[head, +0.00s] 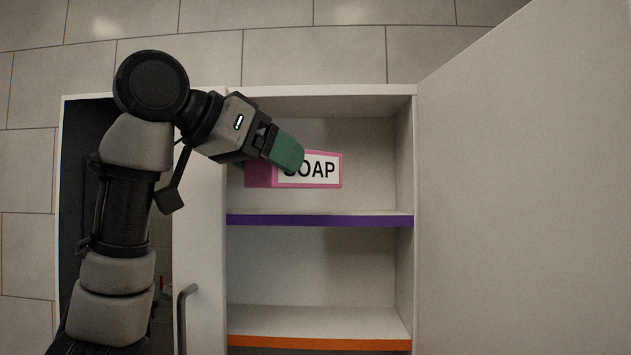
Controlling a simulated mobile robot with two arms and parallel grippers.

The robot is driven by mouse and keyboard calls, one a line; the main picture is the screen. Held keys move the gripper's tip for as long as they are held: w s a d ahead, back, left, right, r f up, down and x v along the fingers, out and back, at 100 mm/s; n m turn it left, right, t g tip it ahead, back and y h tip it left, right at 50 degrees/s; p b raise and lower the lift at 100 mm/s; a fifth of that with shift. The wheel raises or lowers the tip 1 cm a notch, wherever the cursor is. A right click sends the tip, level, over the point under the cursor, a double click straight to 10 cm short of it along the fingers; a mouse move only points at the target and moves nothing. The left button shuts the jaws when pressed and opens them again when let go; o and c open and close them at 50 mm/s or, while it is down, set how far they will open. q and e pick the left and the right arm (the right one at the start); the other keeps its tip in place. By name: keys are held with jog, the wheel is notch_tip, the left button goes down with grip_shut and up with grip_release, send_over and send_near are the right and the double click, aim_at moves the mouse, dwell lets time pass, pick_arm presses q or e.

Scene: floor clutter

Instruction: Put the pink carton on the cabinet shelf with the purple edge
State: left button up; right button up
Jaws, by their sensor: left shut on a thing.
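The pink carton (334,171) has a white label reading "SOAP", partly covered by my gripper. It is in the upper compartment of the cabinet, above the shelf with the purple edge (320,220). A gap shows between the carton's bottom and the purple edge in the picture; I cannot tell whether the carton touches the shelf surface. My left gripper (288,152), with green fingers, is shut on the carton from the upper left. My right gripper is not in view.
A lower shelf with an orange edge (320,343) is empty. A large open door (530,180) stands at the right. A door with a grey handle (183,315) is left of the shelves, beside a dark opening. The purple-edged shelf has free room right of the carton.

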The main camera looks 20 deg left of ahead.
aim_at(316, 161)
pick_arm(q)
jog(key=shift+w+d+r+p, duration=0.2)
jog(key=shift+w+d+p, duration=0.1)
jog(key=shift+w+d, duration=0.2)
jog(key=shift+w+d+r+p, duration=0.15)
jog(key=shift+w+d+p, duration=0.1)
jog(key=shift+w+d, duration=0.25)
jog(key=w, duration=0.1)
jog(key=w+d+p, duration=0.1)
jog(key=w, duration=0.1)
jog(key=w+d+p, duration=0.1)
jog(key=w, duration=0.1)
jog(key=shift+w+d+f, duration=0.1)
jog(key=shift+d+f, duration=0.15)
jog(key=w, duration=0.1)
jog(key=w+d+p, duration=0.1)
jog(key=w, duration=0.1)
jog(key=w+d+p, duration=0.1)
jog(key=shift+w+d+f, duration=0.15)
jog(key=shift+d, duration=0.1)
jog(key=shift+w+d+p, duration=0.1)
jog(key=shift+d+p, duration=0.05)
jog(key=shift+p, duration=0.15)
notch_tip(316, 161, down, 3)
jog(key=shift+f+p, duration=0.2)
jog(key=shift+p, duration=0.6)
jog(key=shift+w+f, duration=0.1)
jog(key=shift+f, duration=0.05)
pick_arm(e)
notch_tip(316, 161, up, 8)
